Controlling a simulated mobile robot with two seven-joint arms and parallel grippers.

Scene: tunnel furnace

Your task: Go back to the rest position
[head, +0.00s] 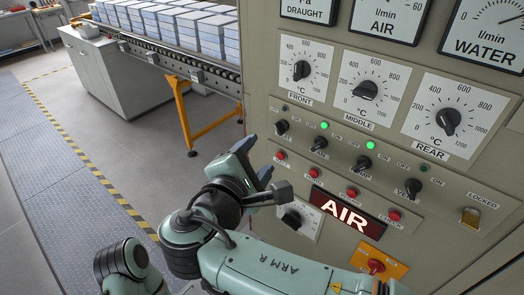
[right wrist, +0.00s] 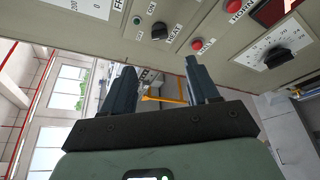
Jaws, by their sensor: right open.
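My right gripper (head: 258,160) is at the lower middle of the head view, left of the control panel (head: 262,90). Its two dark fingers are apart, with nothing between them. In the right wrist view the same open fingers (right wrist: 159,68) point up towards the panel's lower part, and the gap between them is empty. No contact with the panel shows. My left gripper is not in either view.
The panel carries dials, switches, red buttons and a lit AIR sign (head: 346,214). A roller conveyor (head: 170,55) with grey-blue blocks runs behind, on an orange stand (head: 190,115). The floor (head: 60,180) on the left is clear, with a yellow-black stripe.

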